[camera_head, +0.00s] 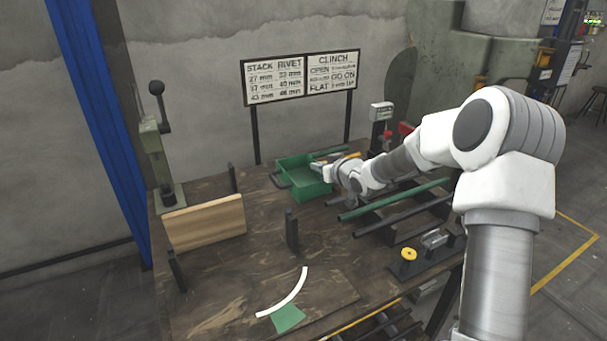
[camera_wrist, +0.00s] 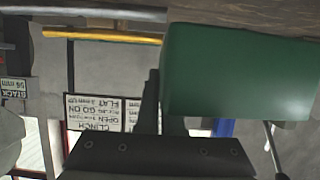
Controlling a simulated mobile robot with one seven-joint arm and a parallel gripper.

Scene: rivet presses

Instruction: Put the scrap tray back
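The green scrap tray (camera_head: 303,190) sits at the back of the wooden workbench, below the sign board, with a dark handle on its left side. My gripper (camera_head: 320,168) is at the tray's right rim, reached in from the right; contact cannot be told. In the wrist view, a green wall (camera_wrist: 240,72), likely the tray's, is close at the upper right, and the dark body of my gripper fills the bottom middle. The fingers are not clear in either view, so their opening is hidden.
A sign board (camera_head: 302,77) stands behind the tray. A lever press (camera_head: 158,145) and a wooden board (camera_head: 205,222) are at left. Bars on a rack (camera_head: 400,205) lie right of the tray. A short dark post (camera_head: 291,230) stands in front. A white arc (camera_head: 287,295) marks the front bench.

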